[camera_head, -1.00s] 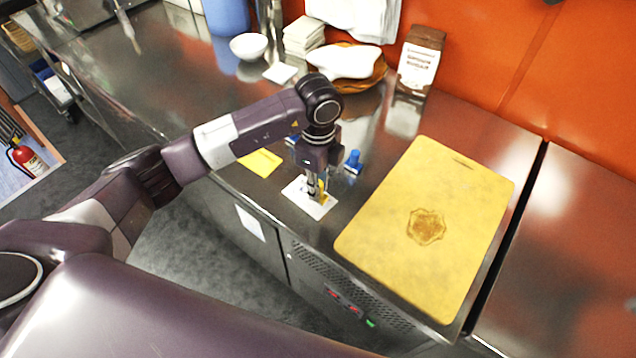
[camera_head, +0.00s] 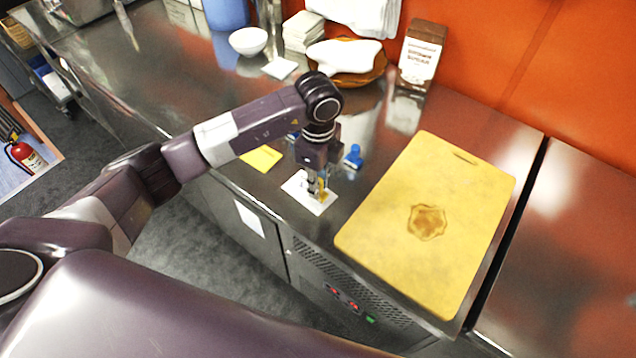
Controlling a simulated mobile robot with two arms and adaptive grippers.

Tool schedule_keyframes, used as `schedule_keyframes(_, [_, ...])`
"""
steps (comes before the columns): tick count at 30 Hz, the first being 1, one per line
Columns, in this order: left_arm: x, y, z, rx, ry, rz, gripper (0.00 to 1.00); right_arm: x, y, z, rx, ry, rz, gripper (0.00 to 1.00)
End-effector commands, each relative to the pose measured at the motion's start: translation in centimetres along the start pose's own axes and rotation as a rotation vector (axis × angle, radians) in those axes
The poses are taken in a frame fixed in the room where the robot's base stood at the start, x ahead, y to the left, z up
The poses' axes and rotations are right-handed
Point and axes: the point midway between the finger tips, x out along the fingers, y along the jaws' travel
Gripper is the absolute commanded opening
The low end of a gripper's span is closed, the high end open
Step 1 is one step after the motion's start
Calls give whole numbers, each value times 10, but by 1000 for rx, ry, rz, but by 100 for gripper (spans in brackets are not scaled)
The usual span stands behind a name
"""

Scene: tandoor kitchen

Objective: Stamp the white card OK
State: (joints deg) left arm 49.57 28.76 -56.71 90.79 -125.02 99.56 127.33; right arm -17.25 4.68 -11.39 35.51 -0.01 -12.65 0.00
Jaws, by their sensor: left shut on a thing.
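The white card (camera_head: 296,188) lies flat on the steel counter, left of the yellow board. My left gripper (camera_head: 318,193) points down over the card, shut on a small yellowish thing, likely a stamp (camera_head: 323,195). The gripper hides most of it, and I cannot tell whether its face touches the card. A blue stamp (camera_head: 353,157) stands on the counter just behind and right of the gripper. A second blue thing (camera_head: 293,135) is partly hidden behind my arm. A yellow card (camera_head: 262,158) lies left of the white card. My right gripper is not in view.
A large yellow cutting board (camera_head: 400,230) with a brown mark covers the counter on the right. Behind are a brown bag (camera_head: 421,55), a plate with a white piece (camera_head: 344,56), a white bowl (camera_head: 248,41) and stacked white squares (camera_head: 303,30). The counter's front edge is close to the card.

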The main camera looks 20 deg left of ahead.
Motion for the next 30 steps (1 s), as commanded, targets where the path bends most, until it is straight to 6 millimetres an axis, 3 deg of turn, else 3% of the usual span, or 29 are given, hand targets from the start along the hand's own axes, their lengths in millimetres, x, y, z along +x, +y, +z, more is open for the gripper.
schedule_keyframes(30, [10,0,0,0,0,1,2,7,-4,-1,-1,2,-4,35])
